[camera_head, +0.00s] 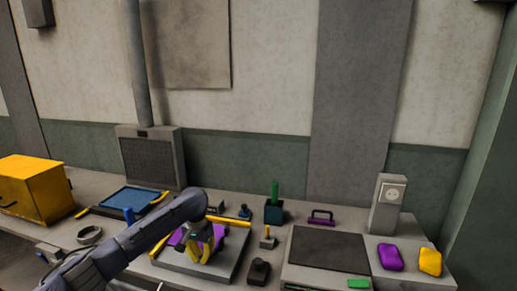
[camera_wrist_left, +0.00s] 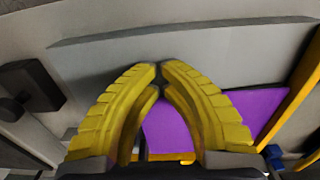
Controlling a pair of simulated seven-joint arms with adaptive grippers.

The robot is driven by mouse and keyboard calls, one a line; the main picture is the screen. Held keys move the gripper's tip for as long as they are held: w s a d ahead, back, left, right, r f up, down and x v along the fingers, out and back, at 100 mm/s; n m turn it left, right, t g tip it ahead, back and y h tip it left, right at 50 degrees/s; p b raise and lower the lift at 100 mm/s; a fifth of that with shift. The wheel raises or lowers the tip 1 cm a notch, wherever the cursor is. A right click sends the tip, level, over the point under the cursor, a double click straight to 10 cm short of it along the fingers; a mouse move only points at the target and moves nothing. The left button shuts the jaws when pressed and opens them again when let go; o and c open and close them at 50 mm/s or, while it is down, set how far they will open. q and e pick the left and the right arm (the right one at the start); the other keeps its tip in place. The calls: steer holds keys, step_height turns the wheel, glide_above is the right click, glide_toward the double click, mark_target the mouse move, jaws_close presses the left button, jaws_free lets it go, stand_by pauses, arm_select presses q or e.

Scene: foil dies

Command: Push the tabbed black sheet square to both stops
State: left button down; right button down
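A purple sheet (camera_wrist_left: 180,123) lies on a grey plate (camera_head: 229,267), largely hidden behind my left gripper in the head view. Yellow bars (camera_head: 228,221) (camera_wrist_left: 302,88) run along edges of this plate. My left gripper (camera_head: 203,258) is over the plate, its yellow fingers drawn together at the tips with nothing seen between them. In the wrist view the fingertips (camera_wrist_left: 159,69) lie over bare grey, beside the purple sheet. A flat black rectangle (camera_head: 328,249) lies on another grey surface to the right; I cannot make out a tab on it. My right gripper is not in view.
A black knobbed block (camera_head: 259,271) stands just right of the plate. A dark holder (camera_head: 273,212) with a green handle and a purple handle (camera_head: 321,217) stand behind. Purple (camera_head: 390,257) and yellow (camera_head: 430,262) blocks lie at right. A blue tray (camera_head: 130,198) lies left.

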arm_select(q)
steer(key=shift+w+d, duration=0.25)
steer(key=shift+w, duration=0.75)
steer(key=shift+s+a, duration=0.1)
steer(key=shift+s, duration=0.1)
steer(key=shift+s, duration=0.4)
steer(key=shift+r, duration=4)
steer(key=shift+a, duration=0.15)
